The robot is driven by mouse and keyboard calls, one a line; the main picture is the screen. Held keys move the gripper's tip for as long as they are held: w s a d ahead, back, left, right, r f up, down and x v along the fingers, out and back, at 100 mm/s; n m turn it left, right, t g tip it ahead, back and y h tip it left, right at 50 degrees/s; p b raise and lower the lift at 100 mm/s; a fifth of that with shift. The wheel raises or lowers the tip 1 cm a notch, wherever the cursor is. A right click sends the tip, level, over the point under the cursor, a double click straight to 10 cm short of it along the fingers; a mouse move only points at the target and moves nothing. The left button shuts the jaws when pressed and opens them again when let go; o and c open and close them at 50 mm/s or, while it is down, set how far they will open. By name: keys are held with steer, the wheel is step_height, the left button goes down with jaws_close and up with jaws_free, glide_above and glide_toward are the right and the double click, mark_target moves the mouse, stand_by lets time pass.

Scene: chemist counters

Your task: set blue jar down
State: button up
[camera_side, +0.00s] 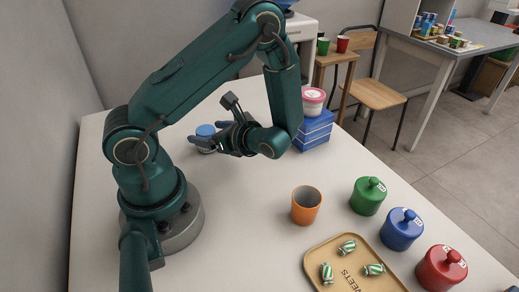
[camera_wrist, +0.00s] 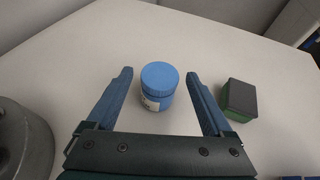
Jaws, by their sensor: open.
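A small jar with a blue lid (camera_side: 205,131) and a pale label stands upright on the white counter, left of the middle in the side view. In the wrist view the blue jar (camera_wrist: 158,84) is upright between and slightly beyond my fingers. My gripper (camera_side: 212,136) is open around the near side of the jar. In the wrist view my gripper (camera_wrist: 160,76) shows one finger on each side, with a gap to the jar on both sides. Part of the jar's body is hidden by a finger in the side view.
A green box with a dark top (camera_wrist: 239,98) stands right of the jar. An orange cup (camera_side: 306,206), lidded green (camera_side: 367,197), blue (camera_side: 401,231) and red (camera_side: 441,270) canisters and a sweets tray (camera_side: 322,250) are farther right. Blue boxes (camera_side: 314,130) bear a pink-and-white tub (camera_side: 313,102).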

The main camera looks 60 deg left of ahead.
steer(key=v, duration=0.6)
steer(key=shift+w+d, duration=0.1)
steer(key=shift+d, duration=0.1)
steer(key=shift+w+d+r, duration=0.1)
steer(key=shift+d+r, duration=0.2)
steer(key=shift+d, duration=0.2)
steer(key=s+d+r+n+t+h, duration=0.1)
steer(key=d+r+n+t+h, duration=0.9)
steer(key=d+n+h, duration=0.2)
steer(key=shift+d+n+h, duration=0.4)
steer(key=shift+d+n, duration=0.05)
steer(key=shift+n, duration=0.55)
